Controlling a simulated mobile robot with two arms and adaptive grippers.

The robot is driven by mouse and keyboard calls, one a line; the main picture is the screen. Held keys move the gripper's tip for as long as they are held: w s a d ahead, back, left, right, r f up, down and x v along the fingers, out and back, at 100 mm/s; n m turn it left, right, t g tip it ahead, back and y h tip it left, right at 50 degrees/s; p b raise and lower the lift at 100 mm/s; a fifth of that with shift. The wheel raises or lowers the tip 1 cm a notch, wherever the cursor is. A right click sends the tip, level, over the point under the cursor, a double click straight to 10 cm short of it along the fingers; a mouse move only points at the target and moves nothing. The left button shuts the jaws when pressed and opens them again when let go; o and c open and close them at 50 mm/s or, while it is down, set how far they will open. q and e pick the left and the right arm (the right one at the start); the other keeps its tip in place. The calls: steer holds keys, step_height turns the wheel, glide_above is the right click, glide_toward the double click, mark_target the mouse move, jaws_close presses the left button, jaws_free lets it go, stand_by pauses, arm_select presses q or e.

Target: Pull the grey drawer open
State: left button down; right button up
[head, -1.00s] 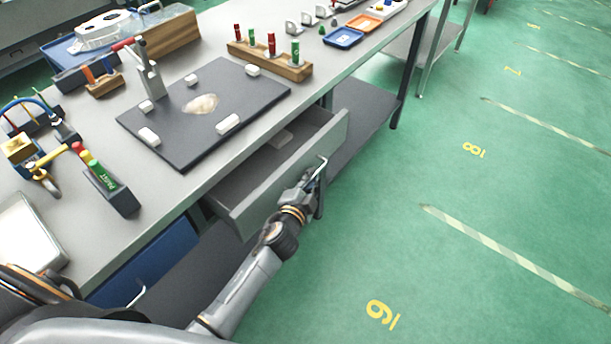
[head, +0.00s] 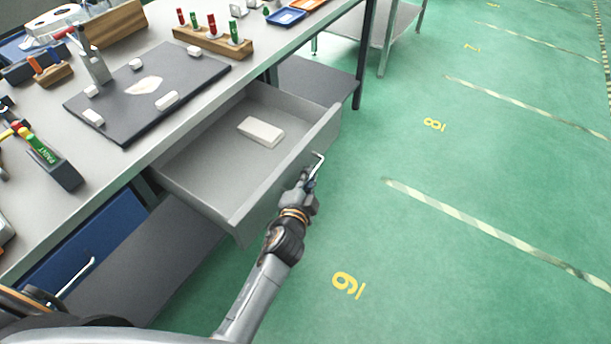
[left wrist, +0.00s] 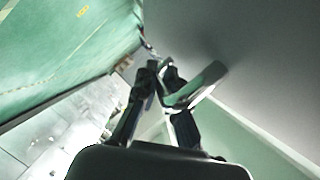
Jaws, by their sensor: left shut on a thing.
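The grey drawer (head: 224,185) stands well out from under the workbench in the head view. A pale rectangular block (head: 261,131) lies on its floor. My left gripper (head: 313,176) is at the drawer's front, shut on the metal bar handle (head: 319,163). In the left wrist view the fingers of my left gripper (left wrist: 165,85) close around the handle (left wrist: 203,85), beside the grey drawer front (left wrist: 262,65). The fingers hide part of the handle. My right gripper is not in view.
A blue drawer (head: 95,240) is shut at the lower left. The green floor (head: 480,230) to the right is clear.

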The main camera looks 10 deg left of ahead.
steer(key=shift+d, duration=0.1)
arm_select(q)
steer(key=c, duration=1.4)
jaws_free()
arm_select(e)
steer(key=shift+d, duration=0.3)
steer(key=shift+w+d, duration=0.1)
arm_select(q)
steer(key=v, duration=1.2)
